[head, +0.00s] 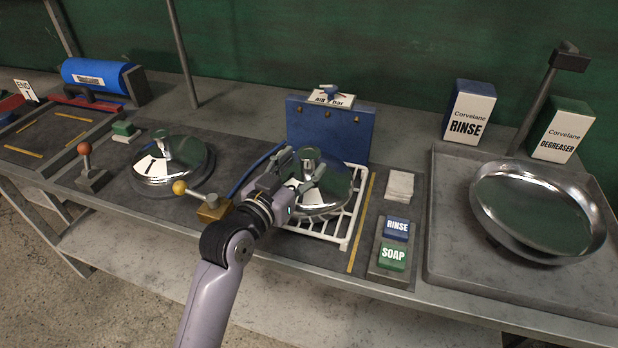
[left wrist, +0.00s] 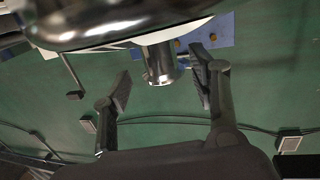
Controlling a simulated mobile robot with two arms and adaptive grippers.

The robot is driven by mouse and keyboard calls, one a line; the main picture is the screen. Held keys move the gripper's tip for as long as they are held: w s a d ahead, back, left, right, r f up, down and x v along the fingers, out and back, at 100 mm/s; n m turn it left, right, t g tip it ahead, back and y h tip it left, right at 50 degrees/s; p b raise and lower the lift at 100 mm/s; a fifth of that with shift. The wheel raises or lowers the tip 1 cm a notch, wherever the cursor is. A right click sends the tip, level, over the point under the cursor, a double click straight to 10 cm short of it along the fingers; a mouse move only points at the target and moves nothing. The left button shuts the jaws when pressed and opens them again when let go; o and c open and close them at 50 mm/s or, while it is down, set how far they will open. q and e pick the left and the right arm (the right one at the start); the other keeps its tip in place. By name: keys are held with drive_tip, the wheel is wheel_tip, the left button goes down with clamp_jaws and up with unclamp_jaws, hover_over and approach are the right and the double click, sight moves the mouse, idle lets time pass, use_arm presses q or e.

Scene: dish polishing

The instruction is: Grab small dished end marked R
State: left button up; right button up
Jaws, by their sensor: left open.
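A shiny small dished end (head: 328,196) with a knob on top sits on a white wire rack (head: 345,232). No R can be read on it; my gripper hides part of it. Another domed dished end (head: 185,178) with a knob and a dark mark on a white patch lies to the left. My left gripper (head: 299,172) is open at the knob of the dished end on the rack. In the left wrist view the knob (left wrist: 160,62) stands between the spread fingers (left wrist: 162,84), with gaps on both sides. My right gripper is not in view.
A blue air box (head: 328,130) stands behind the rack. A yellow-ball lever (head: 180,188) is to its left. RINSE (head: 397,228) and SOAP (head: 392,257) buttons and a cloth pad (head: 399,186) are to the right. A large bowl (head: 540,215) lies in the tray (head: 450,255).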

sight(305, 162)
use_arm(q)
drive_tip(key=x, duration=0.4)
drive_tip(key=shift+a, duration=0.1)
drive_tip(key=shift+c, duration=0.5)
clamp_jaws()
drive_tip(key=shift+r, duration=0.15)
idle(0.4)
